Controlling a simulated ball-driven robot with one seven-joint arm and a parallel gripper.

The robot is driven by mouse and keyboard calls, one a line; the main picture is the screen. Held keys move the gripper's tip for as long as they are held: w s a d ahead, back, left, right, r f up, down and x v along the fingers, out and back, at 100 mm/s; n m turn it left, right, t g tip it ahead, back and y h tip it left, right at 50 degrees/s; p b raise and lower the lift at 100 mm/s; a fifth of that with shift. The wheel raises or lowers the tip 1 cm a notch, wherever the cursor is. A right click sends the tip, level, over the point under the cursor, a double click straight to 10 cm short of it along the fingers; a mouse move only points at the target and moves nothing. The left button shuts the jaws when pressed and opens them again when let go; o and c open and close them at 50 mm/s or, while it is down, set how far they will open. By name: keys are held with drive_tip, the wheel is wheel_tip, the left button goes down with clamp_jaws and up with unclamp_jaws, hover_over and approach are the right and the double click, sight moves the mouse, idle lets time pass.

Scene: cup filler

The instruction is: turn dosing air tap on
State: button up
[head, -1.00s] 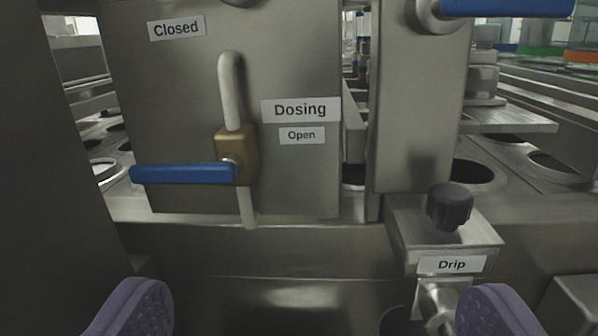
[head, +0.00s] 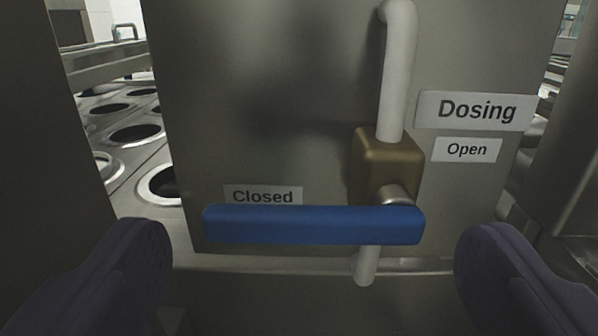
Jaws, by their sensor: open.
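The dosing air tap has a blue handle (head: 305,225) that lies level, pointing left from its pivot on a brass valve body (head: 388,165). A white pipe (head: 398,75) runs up from the body and a short piece shows below it. The "Closed" label (head: 263,195) shows just above the handle's left part. The "Open" label (head: 467,150) is to the right of the body, under the "Dosing" label (head: 475,109). My gripper (head: 312,255) is open, its purple fingers on either side of the handle, nearer the camera. I see no contact.
A steel panel (head: 270,90) stands behind the tap. A tray with several round holes (head: 132,135) lies at the left, beyond the panel. A dark upright surface fills the left edge. More steel structure stands at the right edge.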

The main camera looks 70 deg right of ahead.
sight(313, 225)
drive_tip(key=shift+x, duration=1.15)
drive_tip(key=c, duration=1.2)
